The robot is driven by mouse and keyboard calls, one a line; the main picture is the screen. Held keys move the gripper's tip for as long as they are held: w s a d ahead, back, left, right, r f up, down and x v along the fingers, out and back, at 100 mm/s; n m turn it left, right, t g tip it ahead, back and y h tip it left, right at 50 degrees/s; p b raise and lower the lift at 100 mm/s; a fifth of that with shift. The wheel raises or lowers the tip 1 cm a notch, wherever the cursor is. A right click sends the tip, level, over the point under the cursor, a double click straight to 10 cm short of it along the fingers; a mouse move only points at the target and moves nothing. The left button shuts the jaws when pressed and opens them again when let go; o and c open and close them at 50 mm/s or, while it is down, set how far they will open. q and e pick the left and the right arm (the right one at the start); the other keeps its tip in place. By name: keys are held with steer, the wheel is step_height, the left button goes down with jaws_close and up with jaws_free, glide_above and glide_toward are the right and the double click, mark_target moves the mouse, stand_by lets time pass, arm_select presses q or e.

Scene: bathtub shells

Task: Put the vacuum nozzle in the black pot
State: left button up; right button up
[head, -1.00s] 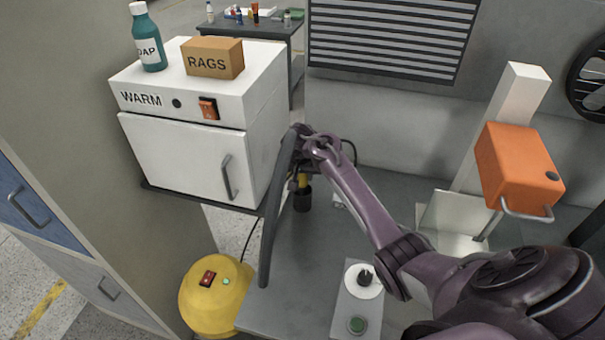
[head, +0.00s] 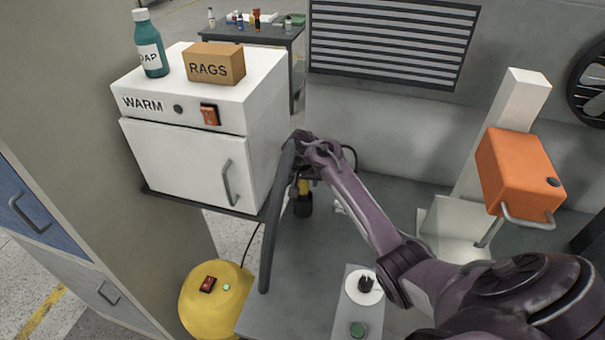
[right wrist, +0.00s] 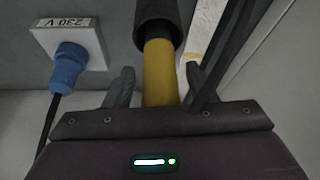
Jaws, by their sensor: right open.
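The vacuum nozzle shows as a yellow tube (head: 303,187) under the end of my right arm, and large in the right wrist view (right wrist: 160,72). Its lower end runs into a black cylinder, which looks like the black pot (head: 302,205); its rim surrounds the yellow tube in the right wrist view (right wrist: 157,25). How deep the tube sits is hidden. My right gripper (head: 305,172) is open, with its two fingers (right wrist: 158,80) apart on either side of the tube. A black hose (head: 274,220) hangs beside it. My left gripper is not in view.
A yellow vacuum body (head: 215,300) is at the lower left. A white WARM cabinet (head: 180,165) stands close left of the gripper. A plate with a knob (head: 362,285) and an orange-headed stand (head: 518,172) are to the right. A blue plug (right wrist: 70,68) sits in a 230 V socket.

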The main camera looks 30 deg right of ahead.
steer(key=b+v, duration=0.2)
steer(key=v, duration=0.9)
steer(key=shift+r, duration=0.25)
steer(key=shift+s+a+f, duration=0.1)
